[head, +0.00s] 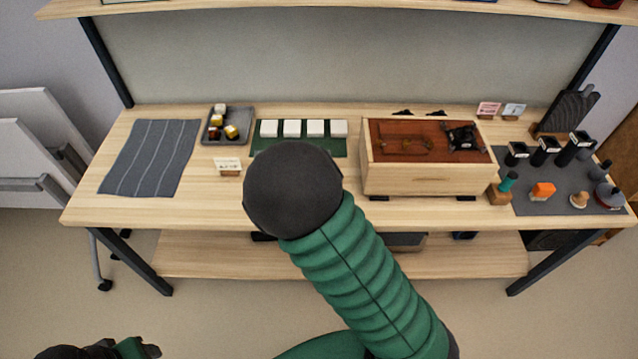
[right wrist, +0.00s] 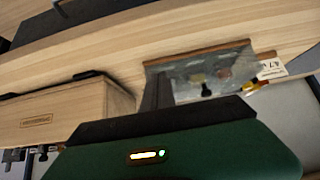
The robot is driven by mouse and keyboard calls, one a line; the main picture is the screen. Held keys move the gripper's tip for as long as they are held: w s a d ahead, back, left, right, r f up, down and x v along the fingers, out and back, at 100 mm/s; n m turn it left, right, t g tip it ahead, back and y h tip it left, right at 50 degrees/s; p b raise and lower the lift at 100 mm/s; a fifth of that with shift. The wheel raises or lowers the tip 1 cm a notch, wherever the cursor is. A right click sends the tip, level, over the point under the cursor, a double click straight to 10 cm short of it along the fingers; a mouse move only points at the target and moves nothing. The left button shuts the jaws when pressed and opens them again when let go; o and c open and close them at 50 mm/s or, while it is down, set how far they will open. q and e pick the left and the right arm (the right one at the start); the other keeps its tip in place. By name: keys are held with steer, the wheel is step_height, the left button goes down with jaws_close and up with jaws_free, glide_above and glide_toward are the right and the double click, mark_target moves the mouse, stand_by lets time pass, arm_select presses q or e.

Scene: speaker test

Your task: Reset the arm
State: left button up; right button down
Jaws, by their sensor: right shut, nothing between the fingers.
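My right arm (head: 365,265), with a ribbed green sleeve, rises from the bottom right of the head view and ends in a round black part that hides some of the bench front. In the right wrist view, the green gripper body carries small lights, and my right gripper (right wrist: 157,92) shows as a dark upright finger shape, shut and empty. It appears apart from the bench items. Only a black and green piece of my left arm (head: 100,349) shows at the bottom left edge; its jaw state is unclear.
The wooden bench (head: 320,212) holds a grey striped mat (head: 150,158), a tray (head: 214,137) of small blocks, white blocks on a green mat (head: 325,145), and a wooden box (head: 425,180) with a brown top. Stamps and small pieces stand on a dark mat (head: 530,208) at right.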

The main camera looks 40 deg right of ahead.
steer(key=s+a+r+n+g+y, duration=0.2)
steer(key=s+a+n, duration=0.1)
steer(key=s+a, duration=0.3)
steer(key=s+a+r+n+g+y, duration=0.2)
steer(key=s+a+n+y, duration=0.1)
steer(key=s+a, duration=0.3)
steer(key=shift+s+a+r+n, duration=0.25)
steer(key=shift+a+n, duration=0.3)
steer(key=shift+n, duration=0.15)
